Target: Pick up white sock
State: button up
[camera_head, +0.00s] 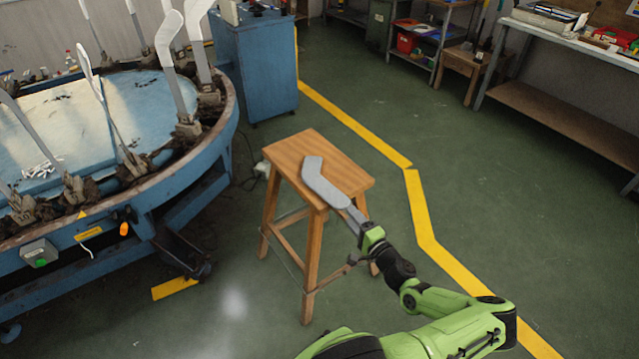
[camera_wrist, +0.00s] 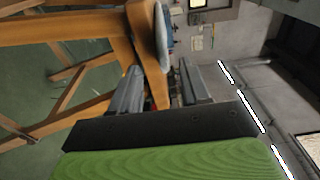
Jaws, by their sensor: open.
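The pale grey-white sock (camera_head: 322,183) lies flat on the seat of a wooden stool (camera_head: 338,152), its near end at the stool's front edge. In the wrist view the sock (camera_wrist: 162,38) shows edge-on, ahead of the fingertips and in line with the gap between them. My gripper (camera_head: 352,214) is at the near end of the sock, over the stool's front edge. In the wrist view my gripper (camera_wrist: 160,68) has its two fingers spread with nothing held between them. From the head view I cannot tell whether the fingers touch the sock.
A round blue machine (camera_head: 228,120) with several upright grey boards stands at the left. A blue cabinet (camera_head: 255,65) is behind the stool. A workbench (camera_head: 560,110) runs along the right. The green floor (camera_head: 510,210) right of the stool is clear, crossed by a yellow line (camera_head: 418,205).

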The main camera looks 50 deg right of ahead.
aim_at(344, 207)
jog(key=b+x, duration=0.1)
jog(key=x, duration=0.4)
jog(key=shift+a+r, duration=0.15)
jog(key=c, duration=0.8)
jog(key=shift+r, duration=0.15)
